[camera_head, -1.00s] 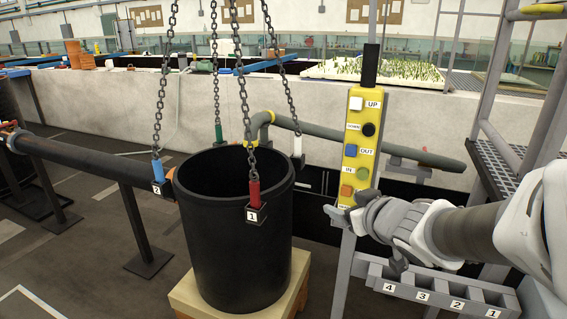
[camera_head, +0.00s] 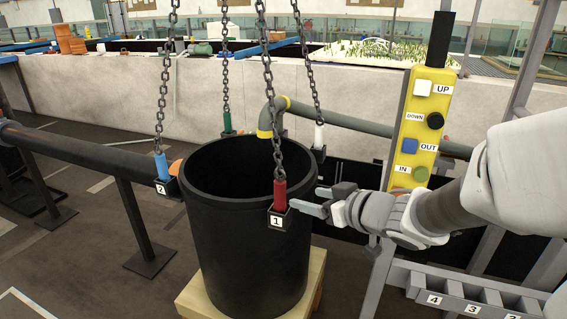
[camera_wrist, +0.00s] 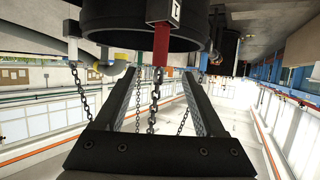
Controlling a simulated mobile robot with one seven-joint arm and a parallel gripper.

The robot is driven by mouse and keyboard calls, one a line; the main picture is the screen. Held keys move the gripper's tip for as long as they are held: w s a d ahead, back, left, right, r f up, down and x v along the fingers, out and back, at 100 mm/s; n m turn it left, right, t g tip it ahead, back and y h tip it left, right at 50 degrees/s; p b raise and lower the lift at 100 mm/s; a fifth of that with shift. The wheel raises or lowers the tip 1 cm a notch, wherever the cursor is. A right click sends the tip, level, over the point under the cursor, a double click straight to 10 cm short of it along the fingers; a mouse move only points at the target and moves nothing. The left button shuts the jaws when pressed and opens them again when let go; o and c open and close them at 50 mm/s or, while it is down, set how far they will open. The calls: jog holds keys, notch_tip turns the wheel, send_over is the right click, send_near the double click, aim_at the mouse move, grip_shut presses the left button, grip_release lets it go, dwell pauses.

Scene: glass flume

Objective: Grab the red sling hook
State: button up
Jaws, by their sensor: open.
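The red sling hook (camera_head: 280,193) sits in the bracket labelled 1 (camera_head: 281,219) on the near right rim of the black bucket (camera_head: 245,255), with a chain rising from it. My gripper (camera_head: 313,199) is just to the right of the red hook, fingers apart and pointing at it, with a small gap between. In the wrist view the picture is upside down, and the red hook (camera_wrist: 161,44) shows beyond and between my two open fingers (camera_wrist: 165,65). Nothing is held between the fingers.
A blue hook (camera_head: 162,167), a green hook (camera_head: 227,122) and a white hook (camera_head: 319,135) sit around the rim on their chains. The yellow button pendant (camera_head: 421,128) stands behind my arm. A numbered grey rack (camera_head: 460,290) is at lower right.

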aim_at(284, 193)
jog(key=b+x, duration=0.4)
jog(key=x, duration=0.7)
jog(key=shift+f, duration=0.25)
jog(key=b+x, duration=0.1)
jog(key=x, duration=0.1)
jog(key=f+b+x, duration=0.1)
jog(key=b+x, duration=0.1)
jog(key=shift+w+a+f, duration=0.1)
jog(key=shift+w+a, duration=0.15)
jog(key=shift+w, duration=0.05)
jog(key=shift+c, duration=0.4)
grip_shut()
